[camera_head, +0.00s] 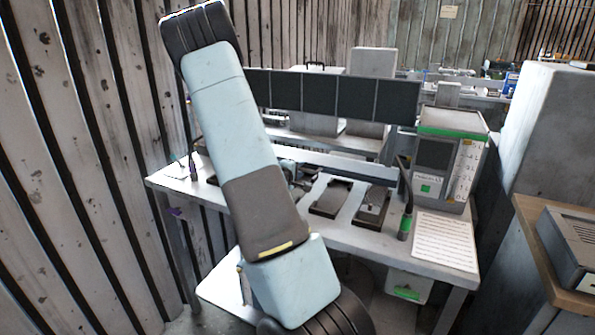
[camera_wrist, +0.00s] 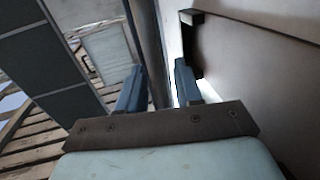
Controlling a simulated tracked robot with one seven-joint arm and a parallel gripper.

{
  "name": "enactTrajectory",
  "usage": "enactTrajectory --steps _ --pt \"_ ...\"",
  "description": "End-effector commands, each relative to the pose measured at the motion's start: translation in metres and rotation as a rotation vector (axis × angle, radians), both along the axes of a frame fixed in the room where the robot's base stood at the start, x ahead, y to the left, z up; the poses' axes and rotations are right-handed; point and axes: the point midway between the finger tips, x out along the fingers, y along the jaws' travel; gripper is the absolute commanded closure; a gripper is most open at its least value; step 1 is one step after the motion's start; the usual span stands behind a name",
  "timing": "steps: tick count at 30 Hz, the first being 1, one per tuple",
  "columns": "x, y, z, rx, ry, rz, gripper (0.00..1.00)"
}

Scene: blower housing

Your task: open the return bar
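I cannot tell for sure which part is the return bar. A long grey horizontal bar (camera_head: 345,166) spans the workbench (camera_head: 320,228) in the head view, and my arm covers its left part. In the wrist view, my gripper (camera_wrist: 160,66) shows two blue-grey fingers standing apart with nothing held between them. A grey upright edge (camera_wrist: 148,35) shows beyond the gap between the fingers. A brown-grey panel with a dark bracket (camera_wrist: 190,18) lies just right of the right finger.
A grey instrument box with a green edge (camera_head: 449,155) stands at the bench's right end. Dark panels (camera_head: 322,95) stand behind. A slatted wall (camera_head: 75,150) closes the left.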

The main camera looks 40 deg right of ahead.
Motion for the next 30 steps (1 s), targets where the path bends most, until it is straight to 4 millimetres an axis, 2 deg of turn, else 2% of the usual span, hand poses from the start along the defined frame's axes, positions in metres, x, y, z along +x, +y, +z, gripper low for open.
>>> enactTrajectory --steps 6,17,30 --pt "-0.0001 -0.0003 -0.0002 0.000 0.000 0.000 0.65" --pt "-0.0005 -0.0002 -0.0005 0.001 0.001 -0.001 1.00" --pt "-0.0008 0.0033 -0.0018 0.004 0.003 -0.001 1.00"
